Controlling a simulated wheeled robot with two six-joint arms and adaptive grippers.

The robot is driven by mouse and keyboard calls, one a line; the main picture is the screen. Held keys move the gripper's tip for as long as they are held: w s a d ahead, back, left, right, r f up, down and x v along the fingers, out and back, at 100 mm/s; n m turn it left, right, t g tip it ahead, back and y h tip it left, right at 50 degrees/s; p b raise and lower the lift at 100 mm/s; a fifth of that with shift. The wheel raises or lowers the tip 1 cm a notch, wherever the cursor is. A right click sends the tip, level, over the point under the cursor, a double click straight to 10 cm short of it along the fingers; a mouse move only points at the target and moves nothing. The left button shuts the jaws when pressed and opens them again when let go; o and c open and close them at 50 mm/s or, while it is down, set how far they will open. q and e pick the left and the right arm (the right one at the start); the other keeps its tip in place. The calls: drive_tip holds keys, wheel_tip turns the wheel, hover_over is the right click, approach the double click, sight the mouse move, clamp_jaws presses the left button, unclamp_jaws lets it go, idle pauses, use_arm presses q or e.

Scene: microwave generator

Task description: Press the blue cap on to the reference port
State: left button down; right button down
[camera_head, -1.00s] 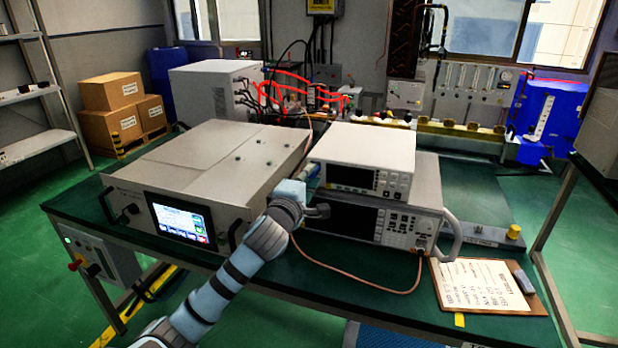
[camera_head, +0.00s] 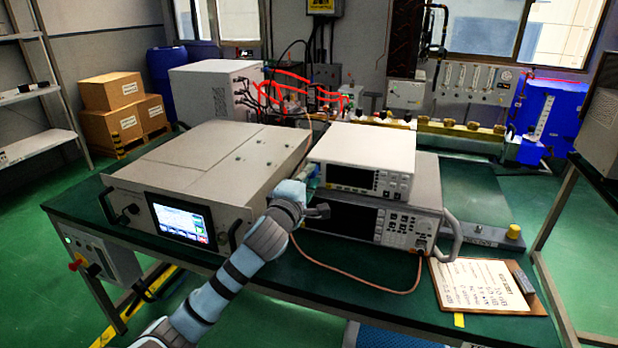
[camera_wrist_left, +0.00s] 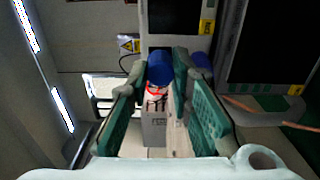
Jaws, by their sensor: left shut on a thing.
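My left gripper (camera_head: 304,180) is beside the left side of the small white instrument (camera_head: 368,150) at the middle of the bench. In the left wrist view its green-padded fingers (camera_wrist_left: 160,76) are shut on the blue cap (camera_wrist_left: 159,66), held at the fingertips. In the head view the cap cannot be told apart clearly. A second blue piece (camera_wrist_left: 201,61) shows partly behind the right finger in the wrist view; I cannot tell what it is. The reference port cannot be made out, nor whether the cap touches it. My right gripper is not in view.
A wide rack unit (camera_head: 205,160) with a lit screen stands close to the left of my gripper. A larger instrument (camera_head: 410,222) sits under the white one, with a copper-coloured cable (camera_head: 350,288) in front. A clipboard (camera_head: 482,287) lies at the right.

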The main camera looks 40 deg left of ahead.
use_arm(q)
drive_tip(key=shift+w+a, duration=0.15)
drive_tip(key=shift+w, duration=0.2)
drive_tip(key=c, duration=1.4)
unclamp_jaws()
drive_tip(key=shift+w, duration=0.1)
drive_tip(key=shift+o, duration=0.2)
drive_tip(key=v, duration=1.2)
